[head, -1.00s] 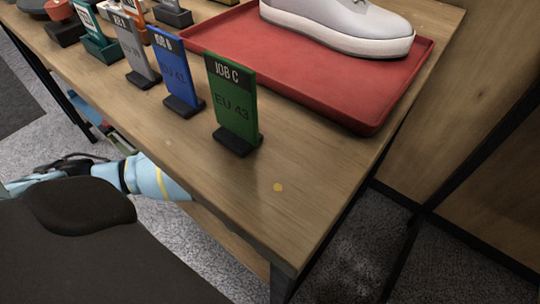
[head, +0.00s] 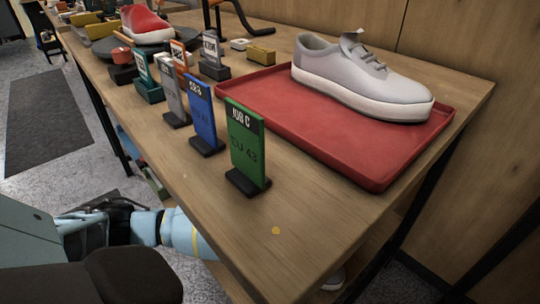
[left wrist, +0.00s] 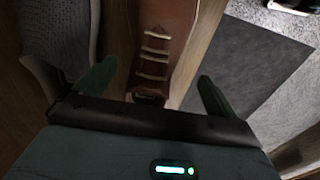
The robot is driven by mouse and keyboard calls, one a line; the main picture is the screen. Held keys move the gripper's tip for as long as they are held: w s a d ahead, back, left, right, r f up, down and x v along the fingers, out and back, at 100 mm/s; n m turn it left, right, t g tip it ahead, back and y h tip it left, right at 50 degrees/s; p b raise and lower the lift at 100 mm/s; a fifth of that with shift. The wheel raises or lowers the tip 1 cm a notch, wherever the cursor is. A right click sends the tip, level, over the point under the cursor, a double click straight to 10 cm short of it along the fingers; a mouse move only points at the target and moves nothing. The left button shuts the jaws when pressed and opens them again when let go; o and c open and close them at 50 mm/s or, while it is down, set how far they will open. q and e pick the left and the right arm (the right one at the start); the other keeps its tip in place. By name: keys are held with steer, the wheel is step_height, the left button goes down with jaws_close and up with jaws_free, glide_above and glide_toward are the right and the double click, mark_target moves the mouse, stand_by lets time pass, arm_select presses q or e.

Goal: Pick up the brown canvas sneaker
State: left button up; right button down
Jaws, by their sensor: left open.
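The brown sneaker (left wrist: 165,35) shows in the left wrist view, with pale laces running down its middle. Its far end is cut off by the top edge. My left gripper (left wrist: 158,72) is open, with one dark green finger on each side of the sneaker's near part. I cannot tell whether the fingers touch it. In the head view my left arm reaches under the tabletop, so its gripper and the brown sneaker are hidden there. My right gripper is not in view.
A grey shoe (left wrist: 58,35) lies close to the left finger. On the tabletop (head: 300,225) stand a green size sign (head: 246,147), a blue sign (head: 202,115) and a red tray (head: 290,125) holding a light grey sneaker (head: 355,78). Grey floor lies right of the brown sneaker.

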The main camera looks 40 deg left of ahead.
arm_select(q)
steer(key=shift+w+a+f+b, duration=0.15)
steer(key=shift+f+b, duration=0.2)
steer(key=shift+f, duration=0.4)
steer(key=shift+w+a+f+b, duration=0.1)
steer(key=shift+f+b, duration=0.2)
steer(key=shift+f, duration=0.4)
steer(key=shift+w+a+f+b, duration=0.15)
steer(key=shift+f+b, duration=0.2)
steer(key=shift+f, duration=0.4)
steer(key=shift+d+f, duration=0.1)
steer(key=shift+f, duration=0.4)
steer(key=shift+r, duration=0.1)
steer(key=c, duration=1.2)
steer(key=shift+c, duration=0.3)
steer(key=shift+r, duration=0.1)
